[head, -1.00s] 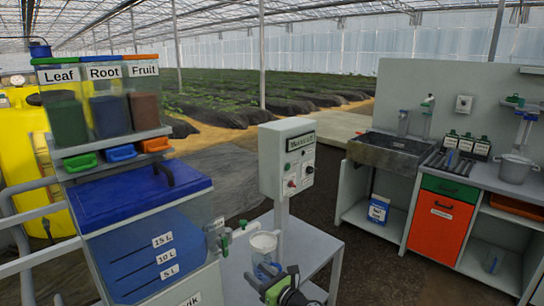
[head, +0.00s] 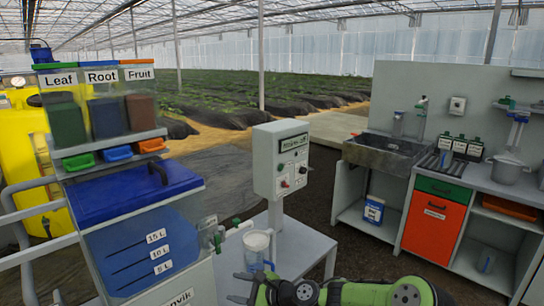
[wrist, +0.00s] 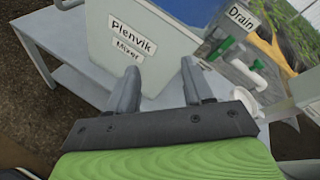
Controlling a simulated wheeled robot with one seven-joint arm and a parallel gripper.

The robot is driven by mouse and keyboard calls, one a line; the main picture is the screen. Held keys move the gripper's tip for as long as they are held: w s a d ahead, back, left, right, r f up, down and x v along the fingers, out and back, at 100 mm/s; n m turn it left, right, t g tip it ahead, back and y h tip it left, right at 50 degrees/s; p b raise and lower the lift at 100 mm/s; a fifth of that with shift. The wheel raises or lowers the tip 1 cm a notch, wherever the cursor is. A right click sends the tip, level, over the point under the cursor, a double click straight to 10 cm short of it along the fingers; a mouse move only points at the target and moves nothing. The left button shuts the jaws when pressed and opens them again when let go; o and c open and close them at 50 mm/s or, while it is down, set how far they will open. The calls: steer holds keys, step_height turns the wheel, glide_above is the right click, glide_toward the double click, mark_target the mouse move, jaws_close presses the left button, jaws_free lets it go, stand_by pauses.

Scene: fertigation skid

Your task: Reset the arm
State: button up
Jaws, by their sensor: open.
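My gripper (head: 240,288) is at the bottom of the head view, at the left end of my green arm. In the wrist view its two grey fingers (wrist: 162,80) stand apart with nothing between them. Beyond them is the pale front of the mixer tank, with a "Plenvik Mixer" label (wrist: 127,42). In the head view the mixer (head: 150,245) has a blue lid and litre marks. A clear jug (head: 257,248) stands on the grey side table, behind my gripper and apart from it.
The drain valve (head: 220,238) juts from the mixer's right side. Leaf, Root and Fruit bins (head: 105,105) stand above the mixer. A sink bench (head: 385,150) is at the right, across open floor.

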steer(key=s+d+r+n+h+p, duration=0.1)
steer(key=s+d+r+n+h, duration=0.3)
steer(key=s+d, duration=0.4)
steer(key=s+d+r+n+h+p, duration=0.1)
steer(key=s+d+r+n+h, duration=0.3)
steer(key=s, duration=1.2)
steer(key=s+d+r+n+g+h+p, duration=0.1)
steer(key=s+d+r+n+h, duration=0.3)
steer(key=s+d+r+n, duration=0.4)
steer(key=s+d+r+p, duration=0.1)
steer(key=s+d+r, duration=0.1)
steer(key=s+d, duration=0.1)
steer(key=shift+s+d+r+n+h, duration=0.3)
steer(key=shift+s+d+r+h, duration=0.05)
steer(key=shift+s+d+h, duration=0.1)
steer(key=shift+w, duration=0.1)
steer(key=shift+c, duration=0.4)
